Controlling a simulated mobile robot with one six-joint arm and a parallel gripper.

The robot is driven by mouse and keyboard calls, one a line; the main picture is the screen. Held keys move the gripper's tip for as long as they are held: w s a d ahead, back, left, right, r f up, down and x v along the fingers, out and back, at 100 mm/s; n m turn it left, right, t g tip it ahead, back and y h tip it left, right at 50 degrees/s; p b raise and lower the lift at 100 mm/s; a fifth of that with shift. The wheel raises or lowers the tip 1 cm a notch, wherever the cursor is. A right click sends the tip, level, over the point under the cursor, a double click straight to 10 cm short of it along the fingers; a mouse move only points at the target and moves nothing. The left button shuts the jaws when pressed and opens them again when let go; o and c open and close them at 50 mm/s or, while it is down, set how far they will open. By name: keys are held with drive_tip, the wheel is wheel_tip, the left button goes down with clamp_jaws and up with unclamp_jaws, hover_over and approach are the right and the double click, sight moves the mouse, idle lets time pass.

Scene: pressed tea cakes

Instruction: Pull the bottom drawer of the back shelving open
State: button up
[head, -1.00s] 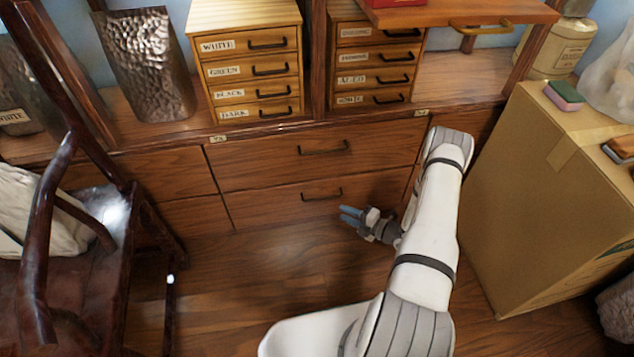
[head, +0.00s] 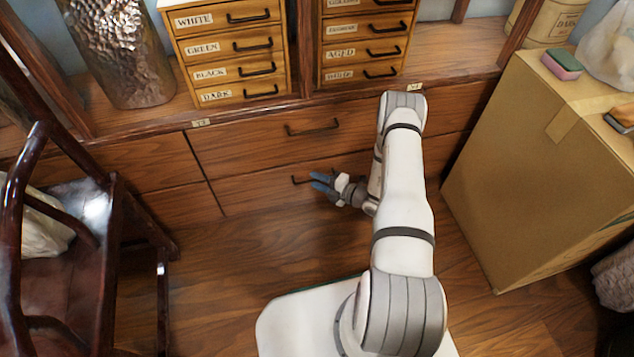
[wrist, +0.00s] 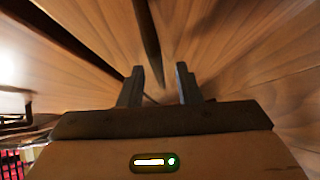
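The bottom drawer (head: 255,191) of the back shelving is a flat brown wooden front just above the floor, and it looks closed. Its dark bar handle (head: 296,181) shows only at its left end in the head view; the rest is hidden behind my fingers. My gripper (head: 320,181) is at the right part of this handle, with its blue-grey fingers pointing left. In the wrist view the two fingers of my gripper (wrist: 159,85) stand apart with a gap between them. A dark strip runs beyond them; I cannot tell whether it is the handle. Contact with the handle cannot be told.
The upper drawer (head: 250,142) with its own handle is closed above. A dark wooden chair (head: 90,250) stands at the left, and a large cardboard box (head: 540,170) at the right. The floor (head: 225,270) before the drawer is clear.

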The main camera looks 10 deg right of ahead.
drive_tip(key=shift+c, duration=0.3)
clamp_jaws()
